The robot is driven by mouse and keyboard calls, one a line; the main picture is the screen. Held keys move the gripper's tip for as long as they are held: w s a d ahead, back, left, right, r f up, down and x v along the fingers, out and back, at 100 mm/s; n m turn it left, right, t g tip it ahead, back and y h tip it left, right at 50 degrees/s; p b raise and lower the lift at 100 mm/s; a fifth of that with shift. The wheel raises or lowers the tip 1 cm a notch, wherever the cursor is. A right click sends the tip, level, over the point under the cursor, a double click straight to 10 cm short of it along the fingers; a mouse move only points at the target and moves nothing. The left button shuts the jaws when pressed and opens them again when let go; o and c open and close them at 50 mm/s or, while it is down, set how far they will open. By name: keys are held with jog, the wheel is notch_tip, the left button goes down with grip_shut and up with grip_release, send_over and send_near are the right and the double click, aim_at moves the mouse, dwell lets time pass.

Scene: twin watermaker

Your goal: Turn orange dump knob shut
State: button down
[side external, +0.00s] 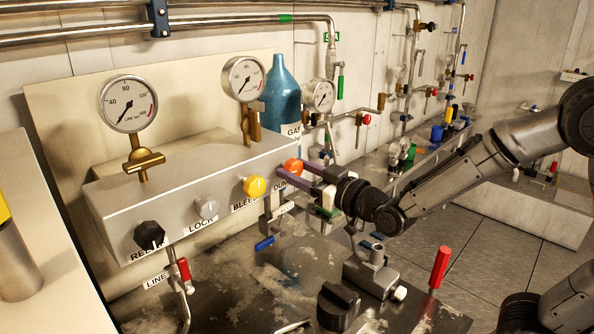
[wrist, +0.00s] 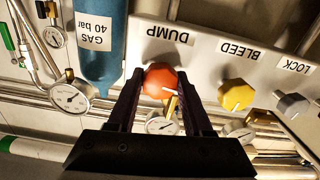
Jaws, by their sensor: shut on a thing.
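The orange dump knob (side external: 292,165) is at the right end of the grey panel's front face, above its DUMP label (side external: 292,181). My gripper (side external: 290,170) has come to it from the right, with its dark purple fingers on either side of the knob. In the wrist view the orange knob (wrist: 160,80) sits between the two fingertips (wrist: 161,76), and my gripper is shut on it. A short white line on the knob points right in that view. Part of the knob's sides is hidden by the fingers.
The yellow bleed knob (side external: 255,187) sits close to the left, then the grey lock knob (side external: 206,208) and black knob (side external: 149,235). A blue gas bottle (side external: 283,92) stands behind the panel. A red-handled lever (side external: 440,267) and a black knob (side external: 338,306) stand below.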

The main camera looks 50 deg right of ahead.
jog(key=m, duration=1.2)
jog(key=shift+m, duration=2.2)
jog(key=shift+c, duration=1.5)
grip_release()
